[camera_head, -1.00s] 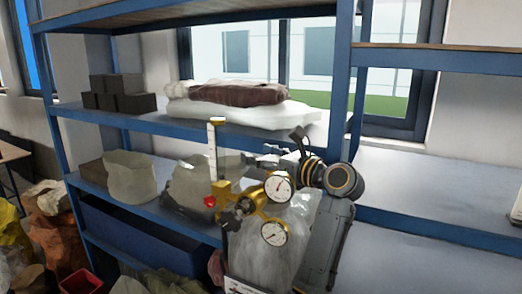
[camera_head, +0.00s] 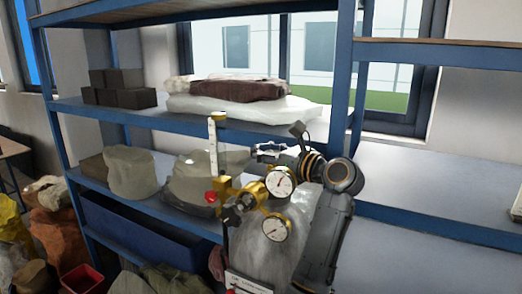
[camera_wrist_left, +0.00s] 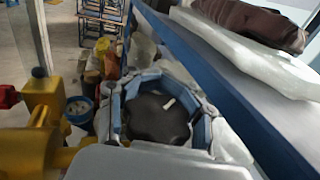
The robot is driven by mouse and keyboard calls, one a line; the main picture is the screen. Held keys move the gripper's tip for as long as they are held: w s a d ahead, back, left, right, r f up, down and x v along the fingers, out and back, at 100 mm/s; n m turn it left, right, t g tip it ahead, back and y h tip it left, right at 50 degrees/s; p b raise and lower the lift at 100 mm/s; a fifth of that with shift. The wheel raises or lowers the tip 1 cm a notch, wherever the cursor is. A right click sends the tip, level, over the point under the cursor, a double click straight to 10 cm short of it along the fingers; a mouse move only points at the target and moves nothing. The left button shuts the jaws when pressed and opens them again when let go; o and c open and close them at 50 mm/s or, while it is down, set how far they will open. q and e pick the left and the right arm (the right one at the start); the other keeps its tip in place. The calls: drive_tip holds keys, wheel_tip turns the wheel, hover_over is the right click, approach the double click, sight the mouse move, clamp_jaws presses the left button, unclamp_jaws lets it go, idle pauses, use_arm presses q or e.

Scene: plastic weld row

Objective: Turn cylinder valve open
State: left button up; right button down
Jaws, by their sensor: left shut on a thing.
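The pale grey cylinder (camera_head: 262,248) stands in front of the shelves in the head view. A brass regulator (camera_head: 240,196) with two round white gauges, a red part and a dark knob sits at its top. In the left wrist view the dark, lobed valve handwheel (camera_wrist_left: 158,118) with a white mark lies between the blue-padded fingers of my left gripper (camera_wrist_left: 160,112). The gripper is shut on it. In the head view my left gripper (camera_head: 268,152) is just behind and above the gauges, and the handwheel is hidden there. My right gripper is not in view.
A blue shelf rack (camera_head: 190,122) stands close behind, with white and brown folded bags (camera_head: 240,92), dark blocks (camera_head: 118,92) and pale sacks (camera_head: 130,172). A clear flow tube (camera_head: 213,150) rises beside the regulator. Several filled bags lie at lower left. The right shelf (camera_head: 430,195) is mostly bare.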

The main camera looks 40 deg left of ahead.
use_arm(q)
drive_tip(key=shift+f, duration=0.15)
